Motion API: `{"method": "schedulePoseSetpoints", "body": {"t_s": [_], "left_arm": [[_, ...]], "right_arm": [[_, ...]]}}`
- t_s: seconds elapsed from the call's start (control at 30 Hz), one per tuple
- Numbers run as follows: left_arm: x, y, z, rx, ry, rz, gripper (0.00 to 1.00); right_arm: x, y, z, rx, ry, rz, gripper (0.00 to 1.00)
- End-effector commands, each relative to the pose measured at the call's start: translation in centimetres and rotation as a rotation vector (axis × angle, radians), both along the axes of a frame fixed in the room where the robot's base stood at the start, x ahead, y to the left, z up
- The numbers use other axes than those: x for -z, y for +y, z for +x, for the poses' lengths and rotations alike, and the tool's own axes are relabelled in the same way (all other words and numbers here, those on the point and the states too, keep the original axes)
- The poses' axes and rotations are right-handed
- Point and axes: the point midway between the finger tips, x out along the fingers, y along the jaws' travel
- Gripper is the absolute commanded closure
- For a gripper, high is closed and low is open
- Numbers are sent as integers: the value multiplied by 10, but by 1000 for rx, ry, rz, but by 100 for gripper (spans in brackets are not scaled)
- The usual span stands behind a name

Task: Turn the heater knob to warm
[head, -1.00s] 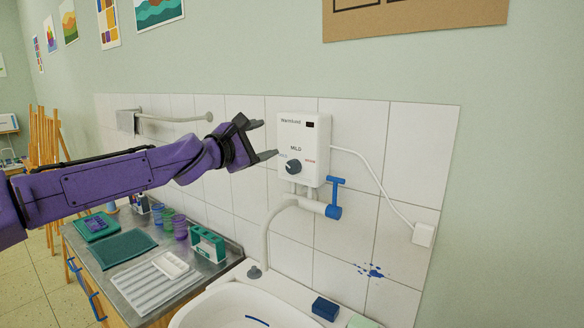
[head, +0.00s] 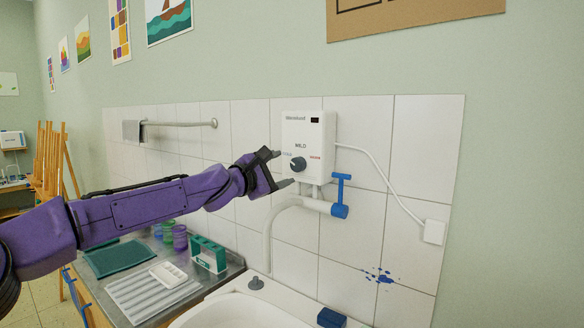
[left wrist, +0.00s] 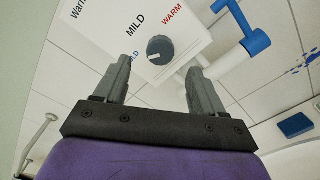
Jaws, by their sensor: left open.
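The white heater box (head: 320,128) hangs on the tiled wall, with the word MILD above its dark round knob (head: 298,164) and WARM in red to the right. In the left wrist view the knob (left wrist: 160,49) lies just beyond and between my fingertips; its pale mark is on the side toward the blue lettering, away from WARM. My left gripper (head: 284,168) is open, with its fingers just left of the knob, one above and one below its height. The gripper also shows in the left wrist view (left wrist: 158,78), with nothing between its fingers. My right gripper is not in view.
A blue lever valve (head: 340,196) and a white pipe (head: 272,225) sit below the heater. A white cable runs to a wall box (head: 434,232). A sink (head: 240,309) is underneath, with a counter of art supplies to the left.

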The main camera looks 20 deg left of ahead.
Motion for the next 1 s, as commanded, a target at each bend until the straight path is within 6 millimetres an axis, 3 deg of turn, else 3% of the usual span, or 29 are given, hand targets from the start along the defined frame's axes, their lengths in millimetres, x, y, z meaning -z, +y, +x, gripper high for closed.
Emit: {"method": "schedulePoseSetpoints", "body": {"t_s": [0.1,0.23,0.6,0.77,0.8,1.0], "left_arm": [[-3,-10,25,-1,2,2,30],[-3,-16,44,-1,2,1,30],[0,-19,53,1,0,-1,30],[0,-19,53,1,-1,0,83],[0,-19,53,1,-1,0,86],[0,-19,53,1,-3,7,86]], "right_arm": [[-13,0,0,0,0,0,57],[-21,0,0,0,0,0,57],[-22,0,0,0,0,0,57],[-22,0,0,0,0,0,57],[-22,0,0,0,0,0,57],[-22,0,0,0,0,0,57]]}}
